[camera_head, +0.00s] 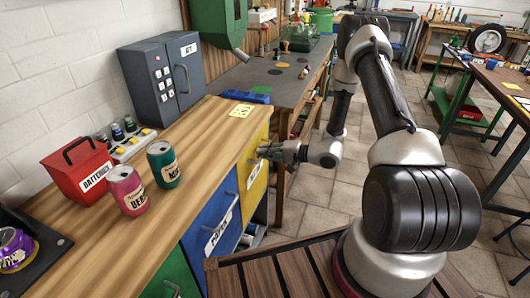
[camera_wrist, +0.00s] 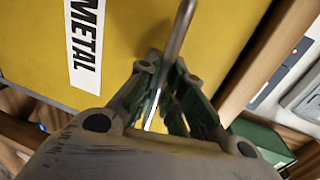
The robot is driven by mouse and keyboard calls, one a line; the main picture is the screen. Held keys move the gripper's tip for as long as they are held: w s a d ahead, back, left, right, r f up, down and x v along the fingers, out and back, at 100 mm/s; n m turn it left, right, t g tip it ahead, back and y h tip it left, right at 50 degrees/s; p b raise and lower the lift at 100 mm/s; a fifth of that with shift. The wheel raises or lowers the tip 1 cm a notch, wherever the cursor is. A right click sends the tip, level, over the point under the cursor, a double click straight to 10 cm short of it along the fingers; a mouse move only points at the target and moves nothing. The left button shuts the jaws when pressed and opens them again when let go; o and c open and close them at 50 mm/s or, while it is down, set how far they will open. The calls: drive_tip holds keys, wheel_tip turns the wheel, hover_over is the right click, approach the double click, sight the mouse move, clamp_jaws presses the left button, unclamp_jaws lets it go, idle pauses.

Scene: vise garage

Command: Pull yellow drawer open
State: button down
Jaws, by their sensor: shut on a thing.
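The yellow drawer (camera_head: 252,192) is in the wooden workbench, to the right of the blue drawer in the head view. Its front looks about flush with the bench, as far as I can see. In the wrist view the yellow front (camera_wrist: 225,35) fills the upper part and carries a white "METAL" label (camera_wrist: 85,42). A slim metal handle (camera_wrist: 180,30) stands out from it. My gripper (camera_head: 266,152) is at the drawer front, and its fingers (camera_wrist: 166,85) are shut on the handle in the wrist view. The handle's lower part is partly hidden between the fingers.
The blue drawer (camera_head: 210,222) and a green drawer (camera_head: 172,275) are to the left. Two cans, a red batteries box (camera_head: 78,172) and a grey cabinet (camera_head: 160,78) stand on the benchtop (camera_head: 205,130). Tiled floor (camera_head: 318,185) is open right of the drawer.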

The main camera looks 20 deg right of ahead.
drive_tip(key=f+v, duration=0.3)
drive_tip(key=v, duration=1.1)
drive_tip(key=d+f+v, duration=0.1)
drive_tip(key=f+v, duration=0.2)
drive_tip(key=v, duration=1.1)
drive_tip(key=shift+s+d, duration=0.25)
drive_tip(key=shift+s, duration=0.25)
drive_tip(key=c, duration=1.5)
unclamp_jaws()
drive_tip(key=shift+c, duration=0.2)
drive_tip(key=shift+r, duration=0.1)
drive_tip(key=v, duration=1.2)
